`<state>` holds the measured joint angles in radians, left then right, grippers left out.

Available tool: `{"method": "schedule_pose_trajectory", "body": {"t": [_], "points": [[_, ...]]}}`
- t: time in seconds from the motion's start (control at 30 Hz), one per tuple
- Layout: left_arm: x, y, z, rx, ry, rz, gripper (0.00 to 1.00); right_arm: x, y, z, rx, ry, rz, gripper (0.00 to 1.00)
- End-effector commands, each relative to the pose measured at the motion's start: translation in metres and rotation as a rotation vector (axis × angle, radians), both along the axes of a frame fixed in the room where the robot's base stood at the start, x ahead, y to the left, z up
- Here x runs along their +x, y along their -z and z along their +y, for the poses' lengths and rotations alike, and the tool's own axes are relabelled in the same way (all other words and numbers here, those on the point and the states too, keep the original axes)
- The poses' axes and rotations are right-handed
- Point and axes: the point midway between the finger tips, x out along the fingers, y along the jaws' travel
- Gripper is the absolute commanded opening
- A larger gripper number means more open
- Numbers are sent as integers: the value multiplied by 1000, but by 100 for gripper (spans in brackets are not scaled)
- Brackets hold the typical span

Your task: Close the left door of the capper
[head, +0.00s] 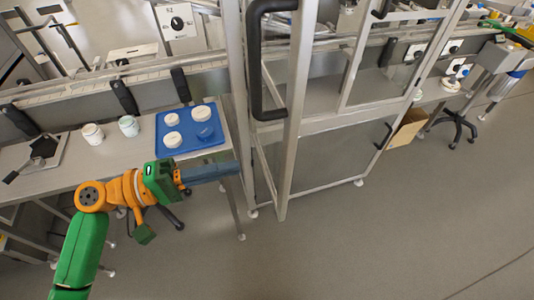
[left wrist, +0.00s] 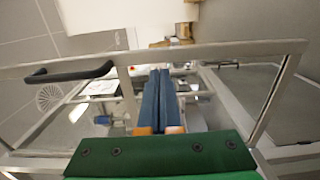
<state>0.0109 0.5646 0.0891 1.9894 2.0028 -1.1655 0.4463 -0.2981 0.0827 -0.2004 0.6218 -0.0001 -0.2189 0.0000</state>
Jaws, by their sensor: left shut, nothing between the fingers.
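The left door of the capper (head: 296,115) is a metal-framed panel standing open, swung out from the machine toward me. Its black handle (head: 256,65) is on the upper part of the frame. My left gripper (head: 236,170) is shut and empty, its dark blue fingers pointing right at the door's lower part, left of the frame. In the left wrist view the shut fingers (left wrist: 160,75) point across the door's frame, and the black handle (left wrist: 70,72) lies to their left. I cannot tell whether the fingers touch the door. My right gripper is out of view.
A table on the left holds a blue tray (head: 190,152) with several white lidded jars, and two more jars (head: 92,133) beside it. A cardboard box (head: 408,128) lies on the floor at the right. The floor in front is clear.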

Motion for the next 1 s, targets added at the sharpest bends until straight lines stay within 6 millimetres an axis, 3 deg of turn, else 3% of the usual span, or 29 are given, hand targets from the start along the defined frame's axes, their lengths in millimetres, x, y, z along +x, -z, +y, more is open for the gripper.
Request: {"method": "schedule_pose_trajectory", "body": {"t": [0.03,0.2,0.4,1.0], "points": [[3,-7,-11,-4,1,0,0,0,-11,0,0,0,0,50],[13,-7,-45,-4,0,0,0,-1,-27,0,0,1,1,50],[21,-3,-70,-2,-2,0,0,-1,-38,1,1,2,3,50],[27,0,-81,-1,-16,0,0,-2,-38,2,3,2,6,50]]}}
